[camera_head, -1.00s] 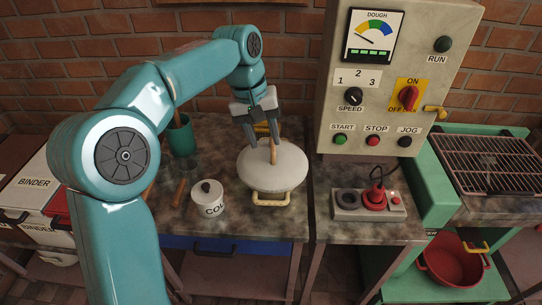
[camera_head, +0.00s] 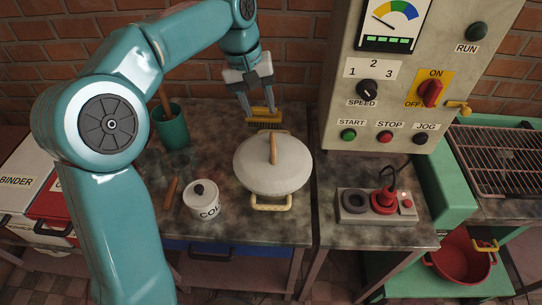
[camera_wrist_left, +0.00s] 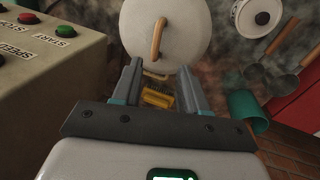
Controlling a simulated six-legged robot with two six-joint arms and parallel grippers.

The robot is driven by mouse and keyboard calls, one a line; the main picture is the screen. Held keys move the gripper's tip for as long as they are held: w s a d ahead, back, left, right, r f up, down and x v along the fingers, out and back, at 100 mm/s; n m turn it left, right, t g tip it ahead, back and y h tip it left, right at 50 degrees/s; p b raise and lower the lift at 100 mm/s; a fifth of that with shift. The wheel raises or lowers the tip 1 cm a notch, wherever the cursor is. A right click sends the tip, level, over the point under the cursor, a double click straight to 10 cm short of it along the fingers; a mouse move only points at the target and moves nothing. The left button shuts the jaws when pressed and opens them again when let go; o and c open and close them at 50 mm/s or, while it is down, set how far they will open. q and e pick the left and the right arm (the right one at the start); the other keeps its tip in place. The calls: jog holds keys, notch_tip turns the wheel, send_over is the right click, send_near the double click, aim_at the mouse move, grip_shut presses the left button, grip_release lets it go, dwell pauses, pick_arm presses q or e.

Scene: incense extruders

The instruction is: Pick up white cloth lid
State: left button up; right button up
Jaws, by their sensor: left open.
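The white cloth lid (camera_head: 270,168) is a pale rounded cover with a tan loop handle (camera_head: 273,147) on top. It sits on a pot whose cream side handle (camera_head: 271,202) shows at the front. In the left wrist view the lid (camera_wrist_left: 190,35) and its handle (camera_wrist_left: 159,38) lie beyond the fingertips. My left gripper (camera_head: 262,112) is open and empty, behind and above the lid, apart from its handle. In the left wrist view its fingers (camera_wrist_left: 160,82) are spread with a yellow brush (camera_wrist_left: 158,97) seen between them. My right gripper is not in view.
The yellow brush (camera_head: 264,118) is at the counter's back. A green cup (camera_head: 171,128) and a small white lidded jar (camera_head: 203,201) stand left of the pot. A control panel (camera_head: 400,90) rises at the right, with a red-knobbed box (camera_head: 377,205) below it.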

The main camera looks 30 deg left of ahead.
pick_arm(q)
send_over(272, 144)
jog(key=f, duration=0.5)
jog(key=a+f, duration=0.1)
jog(key=f, duration=0.1)
jog(key=shift+s+f+b, duration=0.3)
jog(key=shift+s, duration=0.1)
jog(key=shift+s+d+f, duration=0.1)
jog(key=shift+f, duration=0.15)
jog(key=shift+w+d+f, duration=0.15)
jog(key=shift+w+f, duration=0.05)
jog(key=shift+f, duration=0.7)
jog(key=shift+w+d+f, duration=0.2)
jog(key=shift+f, duration=0.7)
jog(key=shift+w+d+f, duration=0.15)
jog(key=shift+w+f, duration=0.05)
jog(key=shift+f, duration=0.7)
grip_shut()
